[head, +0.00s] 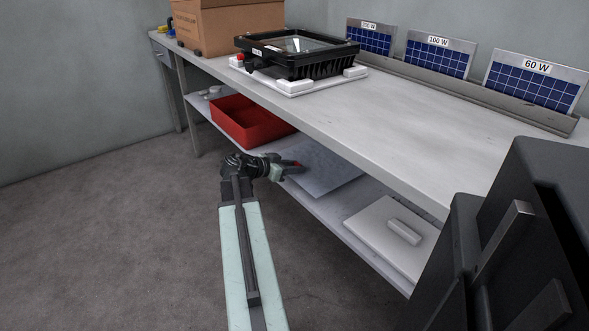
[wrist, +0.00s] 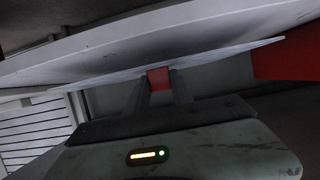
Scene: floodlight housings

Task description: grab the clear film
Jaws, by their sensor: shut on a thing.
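The clear film (head: 325,172) is a thin, pale grey-blue sheet at the lower shelf under the bench, right of the red tray. In the wrist view it shows nearly edge-on as a thin sheet (wrist: 215,57) above the fingers. My gripper (head: 291,168) is at the sheet's left edge. In the wrist view my gripper (wrist: 159,84) is shut on a small red piece, which looks like a tab at the film's edge. I cannot tell whether the film rests on the shelf or is lifted.
The red tray (head: 245,120) stands left of the film. A white panel with a handle (head: 405,232) lies right of it on the shelf. The bench top (head: 420,115) overhangs the shelf. A black floodlight housing (head: 297,55) and a cardboard box (head: 228,25) stand above.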

